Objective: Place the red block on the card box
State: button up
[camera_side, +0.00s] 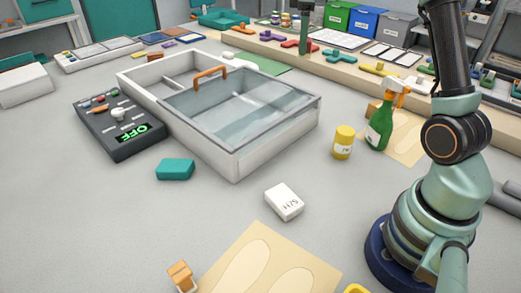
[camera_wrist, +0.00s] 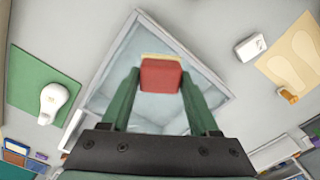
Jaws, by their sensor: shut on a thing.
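The red block (camera_wrist: 160,74) is between the two green fingers of my gripper (camera_wrist: 160,82) in the wrist view, with a thin yellowish edge along its top. My gripper is shut on it and holds it over the glass-lidded tray (camera_side: 222,135), which shows behind it. A small white box with dark lettering (camera_side: 284,202) lies on the grey table; it also shows in the wrist view (camera_wrist: 251,47). I cannot tell whether this is the card box. In the side view a green upright piece at the top edge may be part of my gripper, but this is unclear.
A dark control box reading OFF (camera_side: 118,128) and a teal block (camera_side: 175,169) stand beside the tray. A yellow can (camera_side: 343,143) and a green spray bottle (camera_side: 380,125) stand to its right. A beige insole sheet (camera_side: 262,265) lies in front. Table around the white box is clear.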

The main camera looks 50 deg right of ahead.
jog(key=s+d+m, duration=0.2)
jog(key=s+d, duration=0.1)
jog(key=d, duration=0.5)
jog(key=s+d+m, duration=0.2)
jog(key=s+d, duration=0.1)
jog(key=d, duration=0.6)
jog(key=m, duration=0.3)
send_over(380, 105)
notch_tip(380, 105, down, 20)
jog(key=shift+d+r, duration=0.15)
jog(key=o, duration=1.4)
jog(key=shift+c, duration=0.2)
